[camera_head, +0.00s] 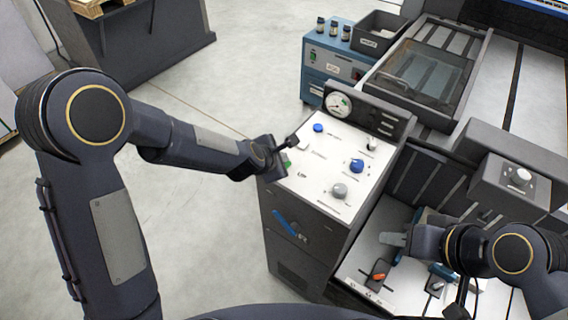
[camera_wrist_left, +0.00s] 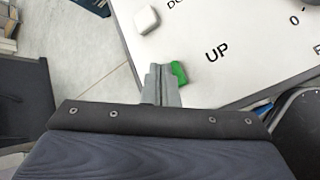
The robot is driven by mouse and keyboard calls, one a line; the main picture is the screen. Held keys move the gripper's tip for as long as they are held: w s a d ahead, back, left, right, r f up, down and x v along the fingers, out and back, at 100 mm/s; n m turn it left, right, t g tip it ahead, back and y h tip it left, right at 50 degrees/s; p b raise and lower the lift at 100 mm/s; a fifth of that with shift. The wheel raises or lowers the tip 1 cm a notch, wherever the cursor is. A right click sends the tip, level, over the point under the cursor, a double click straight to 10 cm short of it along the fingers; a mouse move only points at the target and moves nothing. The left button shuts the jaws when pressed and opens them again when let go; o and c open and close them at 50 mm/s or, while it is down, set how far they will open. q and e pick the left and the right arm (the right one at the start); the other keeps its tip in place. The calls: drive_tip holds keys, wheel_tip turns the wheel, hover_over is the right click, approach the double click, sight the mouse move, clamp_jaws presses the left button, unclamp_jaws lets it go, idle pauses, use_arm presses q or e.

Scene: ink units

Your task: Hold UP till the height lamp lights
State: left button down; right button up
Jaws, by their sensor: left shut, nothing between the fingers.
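The green button (camera_head: 287,161) sits at the left edge of the white control panel (camera_head: 312,178), by the printed word UP. In the left wrist view the green button (camera_wrist_left: 179,73) shows beside the shut fingertips of my left gripper (camera_wrist_left: 162,72), which hide part of it. In the head view my left gripper (camera_head: 284,153) is at this edge of the panel. I cannot tell whether the fingers press the button. A white button (camera_wrist_left: 146,19) lies near a partly cut-off label. I cannot make out a lit height lamp. My right gripper (camera_head: 390,240) is over the lower panel; its opening is unclear.
A blue cabinet (camera_head: 330,65) with small bottles stands behind. Open floor lies left of the panel.

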use_arm(q)
drive_tip(key=shift+f+b, duration=0.45)
drive_tip(key=shift+b, duration=0.05)
idle(0.6)
drive_tip(key=shift+r, duration=0.1)
idle(4.5)
drive_tip(key=shift+r+p, duration=0.8)
wheel_tip(320, 180, up, 5)
drive_tip(key=p, duration=0.4)
